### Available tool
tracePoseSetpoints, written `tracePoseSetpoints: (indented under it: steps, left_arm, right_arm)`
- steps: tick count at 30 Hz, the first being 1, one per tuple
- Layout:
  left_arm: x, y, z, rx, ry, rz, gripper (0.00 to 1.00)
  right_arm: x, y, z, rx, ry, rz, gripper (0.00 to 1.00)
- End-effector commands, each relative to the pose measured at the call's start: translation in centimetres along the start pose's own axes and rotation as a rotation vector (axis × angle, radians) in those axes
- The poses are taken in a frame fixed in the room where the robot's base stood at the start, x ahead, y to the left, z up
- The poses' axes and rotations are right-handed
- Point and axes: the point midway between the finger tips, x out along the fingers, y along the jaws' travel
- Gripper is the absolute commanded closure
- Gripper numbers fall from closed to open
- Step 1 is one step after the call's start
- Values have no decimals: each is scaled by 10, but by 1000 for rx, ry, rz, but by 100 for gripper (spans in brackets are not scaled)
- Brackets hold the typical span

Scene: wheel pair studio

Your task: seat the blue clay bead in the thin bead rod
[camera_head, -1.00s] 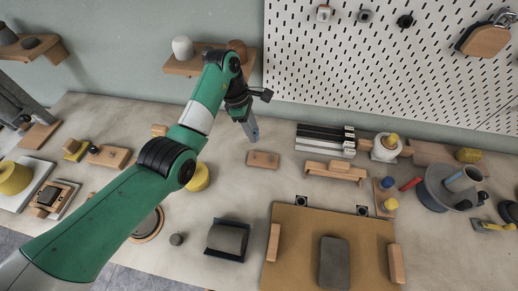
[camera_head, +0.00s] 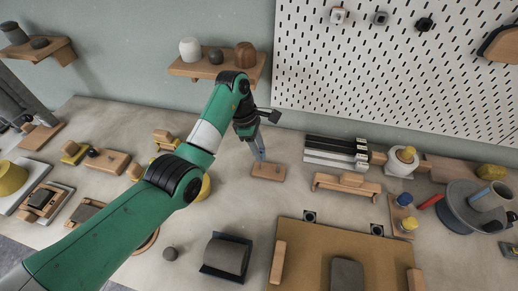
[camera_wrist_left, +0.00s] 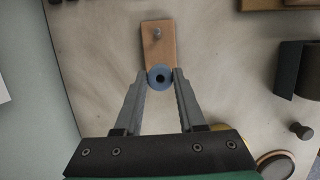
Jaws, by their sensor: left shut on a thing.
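My left gripper (camera_head: 260,155) is above the back edge of a small wooden block (camera_head: 268,173) on the table. In the left wrist view the left gripper (camera_wrist_left: 160,77) is shut on the blue clay bead (camera_wrist_left: 160,84), a blue ring with a dark centre hole. The thin bead rod is a short grey peg (camera_wrist_left: 157,33) standing on the wooden block (camera_wrist_left: 158,50). The bead appears beside the peg, over the near end of the block, not around it. The bead is hard to make out in the head view. My right gripper is not in view.
A slotted black and white rack (camera_head: 335,152) and a wooden stand (camera_head: 346,187) are to the right of the block. A dark curved form (camera_head: 226,256) and a small grey knob (camera_head: 170,253) lie in front. The table around the block is clear.

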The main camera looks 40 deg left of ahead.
Motion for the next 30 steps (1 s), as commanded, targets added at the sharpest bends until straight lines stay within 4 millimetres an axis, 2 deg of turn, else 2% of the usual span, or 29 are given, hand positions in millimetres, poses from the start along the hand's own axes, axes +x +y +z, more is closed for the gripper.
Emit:
tracePoseSetpoints:
  steps: [19, 30]
  left_arm:
    - [0, 0, 0, 0, 0, 0, 100]
    - [12, 0, -4, 0, 0, 0, 100]
  right_arm:
    - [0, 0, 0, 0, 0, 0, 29]
    - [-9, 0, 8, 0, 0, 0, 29]
